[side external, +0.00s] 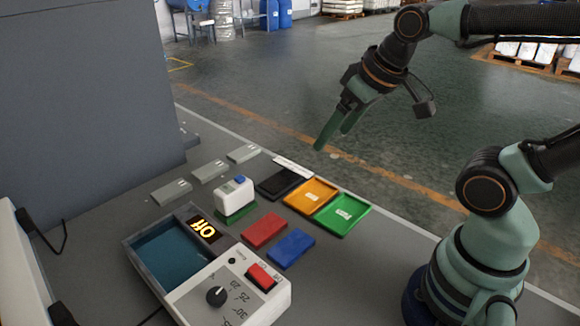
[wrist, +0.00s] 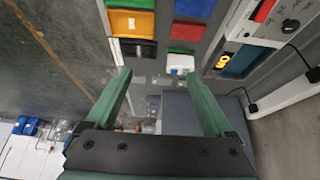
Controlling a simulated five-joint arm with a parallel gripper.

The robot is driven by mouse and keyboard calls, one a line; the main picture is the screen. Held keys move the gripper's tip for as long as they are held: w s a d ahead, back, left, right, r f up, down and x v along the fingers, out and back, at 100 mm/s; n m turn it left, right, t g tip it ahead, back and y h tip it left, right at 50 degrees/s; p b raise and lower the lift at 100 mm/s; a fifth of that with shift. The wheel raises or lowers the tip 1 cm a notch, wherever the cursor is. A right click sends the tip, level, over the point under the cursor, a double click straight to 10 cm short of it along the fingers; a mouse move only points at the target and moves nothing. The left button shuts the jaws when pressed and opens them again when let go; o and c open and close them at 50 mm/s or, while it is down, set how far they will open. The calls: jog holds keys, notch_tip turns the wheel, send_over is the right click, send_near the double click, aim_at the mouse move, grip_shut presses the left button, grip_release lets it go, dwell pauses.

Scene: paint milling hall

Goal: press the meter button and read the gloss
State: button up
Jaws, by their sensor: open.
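The gloss meter (side external: 234,198) is a small white box with a blue button (side external: 240,180) on top. It stands on a green panel (side external: 249,209) on the grey bench. In the wrist view the meter (wrist: 181,62) shows beyond and between my fingertips, nearer the right one. My gripper (side external: 332,140) is open and empty, up in the air behind and to the right of the meter, well apart from it. Both green fingers (wrist: 157,80) show in the wrist view. No gloss reading can be made out on the meter.
A red panel (side external: 264,230) and a blue panel (side external: 291,248) lie beside the meter. Black (side external: 279,183), orange (side external: 310,195) and green (side external: 342,214) trays stand behind. A bath (side external: 168,255) with a lit display, dial and red switch (side external: 261,276) is in front. Grey blocks (side external: 172,192) lie left.

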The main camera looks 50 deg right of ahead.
jog(key=shift+c, duration=0.4)
grip_shut()
dwell(1.2)
